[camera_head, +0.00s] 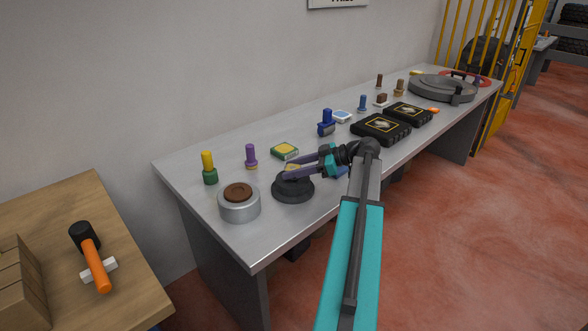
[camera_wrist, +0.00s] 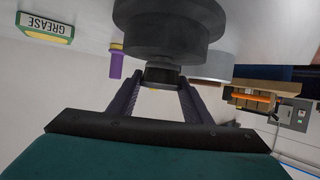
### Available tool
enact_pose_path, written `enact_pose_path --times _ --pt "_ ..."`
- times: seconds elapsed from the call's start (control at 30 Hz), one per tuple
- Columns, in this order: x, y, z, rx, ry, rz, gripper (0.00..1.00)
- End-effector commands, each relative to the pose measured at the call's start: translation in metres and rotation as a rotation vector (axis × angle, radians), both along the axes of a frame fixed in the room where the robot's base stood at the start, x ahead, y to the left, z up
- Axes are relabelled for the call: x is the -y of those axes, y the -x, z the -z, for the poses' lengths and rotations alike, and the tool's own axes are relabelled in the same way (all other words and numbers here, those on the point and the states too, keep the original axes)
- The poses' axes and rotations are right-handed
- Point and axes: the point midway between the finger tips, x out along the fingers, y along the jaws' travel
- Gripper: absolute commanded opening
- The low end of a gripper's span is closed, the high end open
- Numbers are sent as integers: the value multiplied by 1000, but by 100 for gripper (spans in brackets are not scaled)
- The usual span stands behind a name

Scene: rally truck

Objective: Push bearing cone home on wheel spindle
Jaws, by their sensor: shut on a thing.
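The wheel spindle (camera_head: 293,190) is a dark, stepped round piece standing on the grey workbench near its front edge. It also shows, upside down and close, in the wrist view (camera_wrist: 172,35). My gripper (camera_head: 290,173) reaches in from the right just above it. In the wrist view its two purple fingers (camera_wrist: 160,82) are shut on a small dark piece, which I take to be the bearing cone (camera_wrist: 162,74). The piece is in line with the spindle's middle. Fingers hide much of it, and I cannot tell how far down it sits.
A silver cylinder with a brown top (camera_head: 239,205) stands close left of the spindle. A green and yellow grease box (camera_head: 284,151) and a purple piece (camera_head: 251,157) are behind. Black cases (camera_head: 381,129) lie to the right. A mallet (camera_head: 92,258) lies on a separate wooden table.

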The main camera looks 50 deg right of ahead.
Motion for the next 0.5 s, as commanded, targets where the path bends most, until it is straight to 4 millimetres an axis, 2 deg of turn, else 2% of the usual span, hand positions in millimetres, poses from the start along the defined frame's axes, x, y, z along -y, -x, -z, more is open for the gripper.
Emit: enact_pose_path --times 0.37,0.4,0.5 --pt "0 0 6 1 -1 0 4" --pt "0 0 7 1 0 0 46" --pt "0 0 6 1 0 0 63"
